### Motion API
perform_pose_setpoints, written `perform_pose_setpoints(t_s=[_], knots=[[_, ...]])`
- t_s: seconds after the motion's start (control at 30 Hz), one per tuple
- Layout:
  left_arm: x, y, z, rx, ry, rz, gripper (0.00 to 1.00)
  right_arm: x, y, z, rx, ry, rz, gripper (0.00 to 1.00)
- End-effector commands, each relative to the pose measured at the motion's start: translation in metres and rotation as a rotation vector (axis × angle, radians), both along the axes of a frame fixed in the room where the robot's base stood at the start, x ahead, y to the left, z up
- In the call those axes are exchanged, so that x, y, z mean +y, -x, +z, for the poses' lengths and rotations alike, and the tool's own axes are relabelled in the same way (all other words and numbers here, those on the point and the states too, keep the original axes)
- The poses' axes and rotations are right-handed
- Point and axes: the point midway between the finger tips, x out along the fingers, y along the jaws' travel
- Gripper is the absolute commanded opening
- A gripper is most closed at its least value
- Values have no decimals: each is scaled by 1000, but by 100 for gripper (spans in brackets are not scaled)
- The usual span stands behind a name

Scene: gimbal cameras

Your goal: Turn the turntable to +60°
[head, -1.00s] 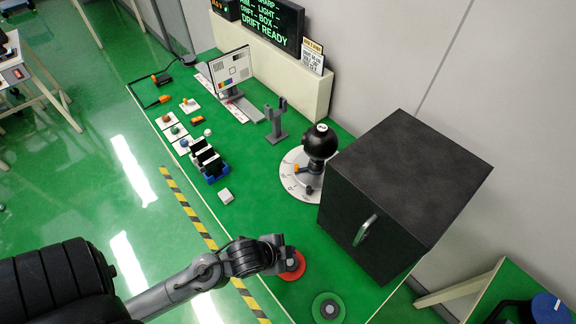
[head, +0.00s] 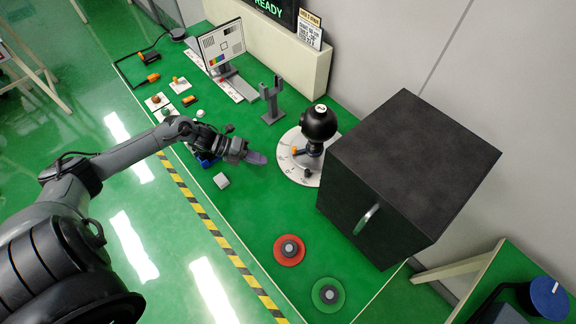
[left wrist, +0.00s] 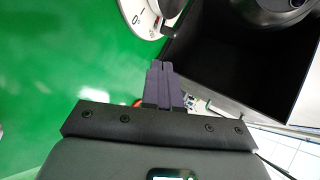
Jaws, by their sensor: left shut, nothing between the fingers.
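The turntable is a white disc with dial marks (head: 287,164), left of the black cabinet in the head view. A black ball-shaped camera head (head: 318,124) stands on it, with an orange part and a dark knob near its foot. The disc's edge also shows at the top of the left wrist view (left wrist: 133,14). My left gripper (head: 262,158) is shut and empty, its purple fingertips just left of the disc, apart from it as far as I can tell. Its closed fingers point up in the left wrist view (left wrist: 160,68). My right gripper is not in view.
The big black cabinet (head: 410,150) stands close on the disc's right. A grey forked stand (head: 271,100) is behind. A red button (head: 289,250) and a green button (head: 328,294) lie in front. Green table between is clear.

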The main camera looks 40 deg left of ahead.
Motion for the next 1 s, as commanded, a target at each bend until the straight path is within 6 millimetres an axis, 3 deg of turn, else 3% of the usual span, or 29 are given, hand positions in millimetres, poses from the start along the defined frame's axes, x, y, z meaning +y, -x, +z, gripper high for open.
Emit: perform_pose_setpoints(t_s=[0.17, 0.67, 1.0], knots=[[-1, -9, -2, -7, -2, -4, 0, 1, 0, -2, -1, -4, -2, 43], [-61, -55, -45, -7, 1, -4, 0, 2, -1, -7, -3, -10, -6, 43], [-89, -77, -45, -6, -2, -3, 0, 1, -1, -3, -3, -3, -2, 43]])
